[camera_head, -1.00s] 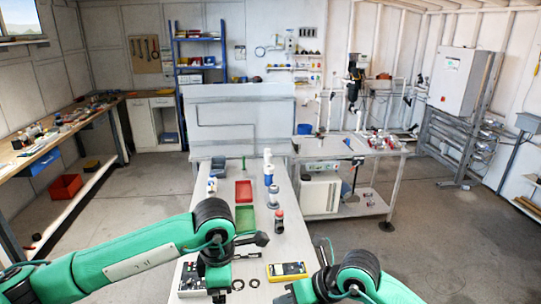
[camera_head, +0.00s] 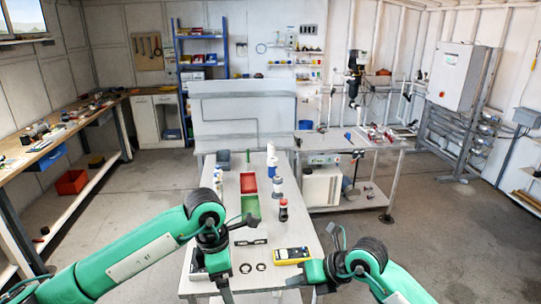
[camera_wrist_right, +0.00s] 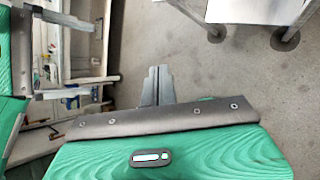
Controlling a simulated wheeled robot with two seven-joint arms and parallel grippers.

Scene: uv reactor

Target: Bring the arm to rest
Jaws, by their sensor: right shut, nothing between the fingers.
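My green right arm comes in at the lower right of the head view and bends at a dark joint. Its gripper (camera_head: 294,283) is low by the table's right front edge, close to the yellow meter. In the right wrist view the gripper's fingers (camera_wrist_right: 157,72) are together and empty. My left arm comes in from the lower left, with its gripper (camera_head: 226,292) pointing down at the table's near left part. That gripper is small and dark, and I cannot tell how its jaws stand.
A side bench (camera_head: 375,150) stands at the right. Floor at the right (camera_head: 440,230) is clear.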

